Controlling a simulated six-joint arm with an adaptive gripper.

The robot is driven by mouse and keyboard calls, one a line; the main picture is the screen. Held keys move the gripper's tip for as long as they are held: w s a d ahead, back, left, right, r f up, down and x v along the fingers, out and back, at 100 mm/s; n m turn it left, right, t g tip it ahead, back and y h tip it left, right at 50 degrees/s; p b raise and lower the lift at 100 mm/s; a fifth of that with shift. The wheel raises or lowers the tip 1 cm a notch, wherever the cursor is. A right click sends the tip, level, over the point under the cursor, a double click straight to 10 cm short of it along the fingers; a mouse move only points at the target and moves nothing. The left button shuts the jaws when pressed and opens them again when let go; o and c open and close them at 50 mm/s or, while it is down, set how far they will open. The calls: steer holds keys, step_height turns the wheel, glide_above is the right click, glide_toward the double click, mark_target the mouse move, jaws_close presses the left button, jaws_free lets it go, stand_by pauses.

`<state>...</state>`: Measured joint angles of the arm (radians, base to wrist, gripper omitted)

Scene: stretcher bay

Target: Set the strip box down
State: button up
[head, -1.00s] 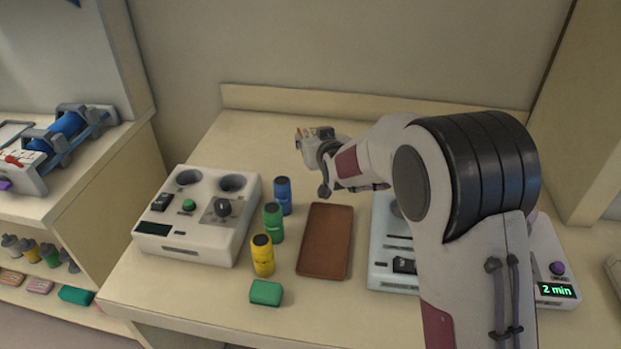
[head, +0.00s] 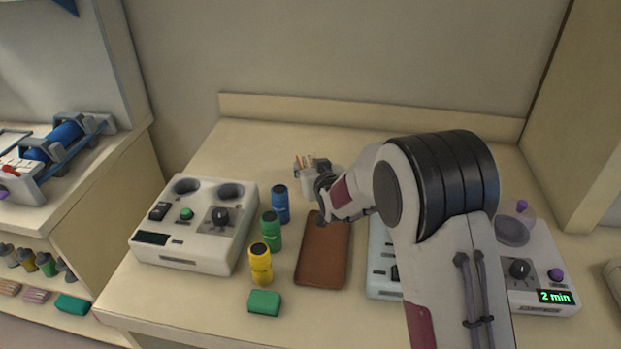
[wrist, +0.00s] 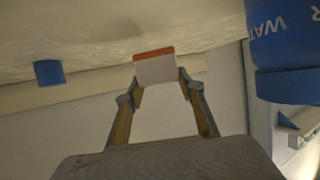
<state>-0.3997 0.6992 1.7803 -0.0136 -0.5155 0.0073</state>
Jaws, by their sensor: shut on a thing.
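The strip box (wrist: 154,70) is a small pale box with an orange edge, held between my fingertips in the wrist view. In the head view the box (head: 303,163) is small and partly hidden by my gripper (head: 312,172), low over the back of the counter (head: 255,140). My gripper (wrist: 158,88) is shut on it. I cannot tell whether the box touches the counter. The blue bottle (head: 280,205) stands in front and to the left of my gripper. It looms at the right of the wrist view (wrist: 285,45), lettered "WAT".
Green (head: 271,230) and yellow (head: 260,263) bottles stand in a row with the blue one, beside a brown tray (head: 322,270). A white console (head: 190,250) is left, a timer device (head: 540,270) right, a green block (head: 264,303) in front. The back counter is clear.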

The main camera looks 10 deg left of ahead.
steer(key=shift+f, duration=1.85)
steer(key=shift+f, duration=0.15)
steer(key=o, duration=1.1)
steer(key=shift+r, duration=0.2)
steer(key=shift+v, duration=6)
steer(key=shift+d, duration=0.1)
